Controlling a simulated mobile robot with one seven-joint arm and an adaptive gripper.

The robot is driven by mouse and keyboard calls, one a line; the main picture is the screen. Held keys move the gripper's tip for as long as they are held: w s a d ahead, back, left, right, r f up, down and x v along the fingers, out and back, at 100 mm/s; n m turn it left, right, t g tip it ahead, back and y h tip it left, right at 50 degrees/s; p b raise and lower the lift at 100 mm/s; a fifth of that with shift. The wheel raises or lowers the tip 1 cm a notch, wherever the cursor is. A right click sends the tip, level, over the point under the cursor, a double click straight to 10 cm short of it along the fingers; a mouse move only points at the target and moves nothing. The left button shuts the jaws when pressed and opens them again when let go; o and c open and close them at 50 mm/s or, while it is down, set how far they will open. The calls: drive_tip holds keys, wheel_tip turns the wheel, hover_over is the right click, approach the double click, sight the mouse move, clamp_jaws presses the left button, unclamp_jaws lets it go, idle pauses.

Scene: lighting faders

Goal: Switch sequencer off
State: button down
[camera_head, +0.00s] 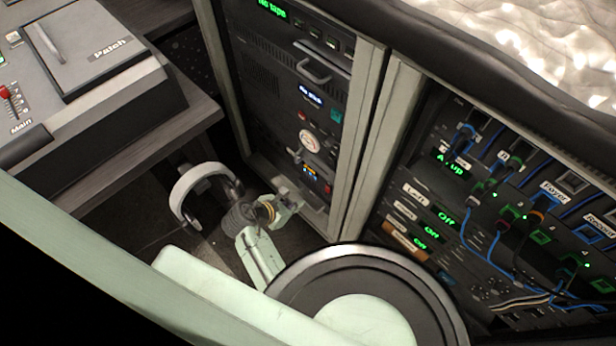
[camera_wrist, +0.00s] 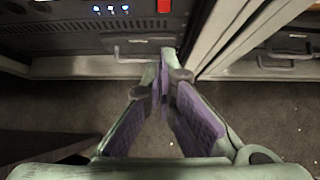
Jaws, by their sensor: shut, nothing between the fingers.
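The left rack (camera_head: 345,110) holds several dark units with "No tape" and "No disk" displays, but I cannot read which one is the sequencer. A round white dial (camera_head: 310,141), a red button (camera_head: 303,116) and a small lever (camera_head: 294,156) sit on its lower front. Small lit indicators (camera_head: 310,172) show below them. My gripper (camera_head: 290,192) is low in front of this rack, near its bottom edge. In the wrist view my gripper (camera_wrist: 166,75) has its purple-padded fingers together and empty, below a panel with a red control (camera_wrist: 164,5) and lit indicators (camera_wrist: 111,9). Whether the fingertips touch the rack is unclear.
The right rack (camera_head: 404,95) carries patch cables and green "Off" displays (camera_head: 446,219). White headphones (camera_head: 190,185) hang left of my gripper, beneath a desk (camera_head: 190,115) with a mixing console (camera_head: 100,75). Dark floor (camera_wrist: 70,105) is open below the rack.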

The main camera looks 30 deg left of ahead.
sight(328, 189)
drive_tip(key=w+r+x, duration=0.1)
drive_tip(key=w+x, duration=0.1)
drive_tip(key=x, duration=1)
drive_tip(key=shift+d+r, duration=0.2)
drive_tip(key=shift+d, duration=0.1)
drive_tip(key=shift+w, duration=0.1)
drive_tip(key=shift+w+d+f+p, duration=0.1)
drive_tip(key=shift+w+p, duration=0.2)
drive_tip(key=shift+p, duration=0.1)
